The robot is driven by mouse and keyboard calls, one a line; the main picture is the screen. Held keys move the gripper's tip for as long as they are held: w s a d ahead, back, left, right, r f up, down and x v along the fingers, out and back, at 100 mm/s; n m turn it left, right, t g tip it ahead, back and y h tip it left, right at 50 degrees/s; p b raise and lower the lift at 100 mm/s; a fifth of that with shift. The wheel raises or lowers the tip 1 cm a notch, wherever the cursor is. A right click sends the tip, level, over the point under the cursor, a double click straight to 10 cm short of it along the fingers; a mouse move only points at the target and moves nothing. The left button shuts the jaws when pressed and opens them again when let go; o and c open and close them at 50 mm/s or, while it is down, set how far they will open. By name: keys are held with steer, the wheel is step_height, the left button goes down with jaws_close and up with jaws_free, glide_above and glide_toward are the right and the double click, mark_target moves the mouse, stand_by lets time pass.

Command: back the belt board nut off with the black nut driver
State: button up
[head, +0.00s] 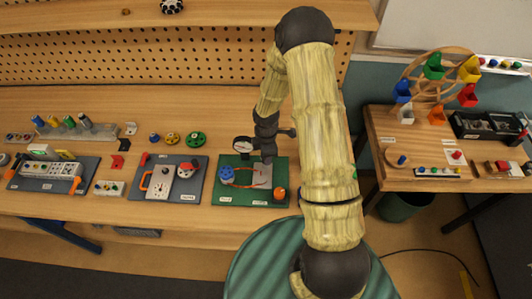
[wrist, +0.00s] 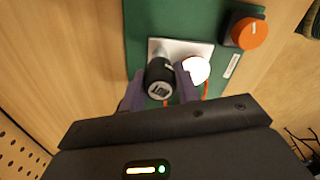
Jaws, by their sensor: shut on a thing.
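The belt board (head: 265,197) is a green board with a blue pulley (head: 226,173), an orange belt and an orange knob (head: 280,193). In the wrist view, the green board (wrist: 145,20) carries a pale metal plate (wrist: 178,47), a bright white round part (wrist: 196,70) and the orange knob (wrist: 248,33). My gripper (wrist: 160,92) is over the plate, its purple fingers shut on the black nut driver (wrist: 159,75), seen nearly end-on. The driver's lower end and the nut are hidden; I cannot tell whether they touch. My gripper (head: 268,156) is small and dark in the head view.
Left of the belt board are a grey board (head: 170,190) with a red knob and another board with a grey block. A rack (head: 78,132) with several coloured handles stands further back left. A side table (head: 395,180) with a wooden wheel stands at right.

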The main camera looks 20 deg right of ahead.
steer(key=o, duration=1)
steer(key=shift+s, duration=0.1)
